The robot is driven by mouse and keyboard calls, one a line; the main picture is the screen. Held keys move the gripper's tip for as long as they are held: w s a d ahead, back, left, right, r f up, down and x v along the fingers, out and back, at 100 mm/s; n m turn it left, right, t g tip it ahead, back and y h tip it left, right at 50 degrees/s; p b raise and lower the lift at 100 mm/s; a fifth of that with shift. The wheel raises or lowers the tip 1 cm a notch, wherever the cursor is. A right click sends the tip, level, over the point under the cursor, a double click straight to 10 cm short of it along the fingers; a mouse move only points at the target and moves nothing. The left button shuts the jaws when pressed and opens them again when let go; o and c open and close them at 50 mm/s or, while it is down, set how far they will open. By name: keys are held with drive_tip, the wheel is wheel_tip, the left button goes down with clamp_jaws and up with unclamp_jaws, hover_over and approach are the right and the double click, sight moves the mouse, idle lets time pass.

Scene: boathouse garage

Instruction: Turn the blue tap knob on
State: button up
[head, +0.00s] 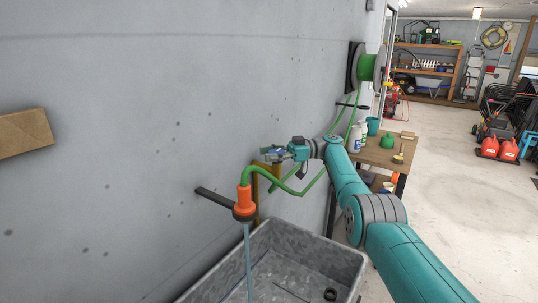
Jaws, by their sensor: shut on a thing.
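My gripper (283,154) is at the wall above the far end of the sink, shut on the blue tap knob (272,152). The knob is small in the head view and mostly hidden by the fingers, so its turn angle cannot be told. Brass-coloured pipework (257,184) shows below it. A green hose (285,186) runs from near the tap to an orange nozzle (243,203), which hangs at a dark wall bracket (212,197). A thin bluish stream of water (248,262) falls from the nozzle into the grey sink (350,262).
A wooden table (375,153) with bottles and a green can stands past my gripper. A green hose reel (367,68) is on the wall. Red fuel cans (498,148) and mowers stand at right. The floor (450,200) between is clear.

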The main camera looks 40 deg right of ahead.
sight(270, 152)
idle(0.7)
drive_tip(key=o, duration=0.9)
drive_tip(key=shift+s, duration=0.1)
drive_tip(key=shift+c, duration=0.2)
wheel_tip(270, 152, up, 10)
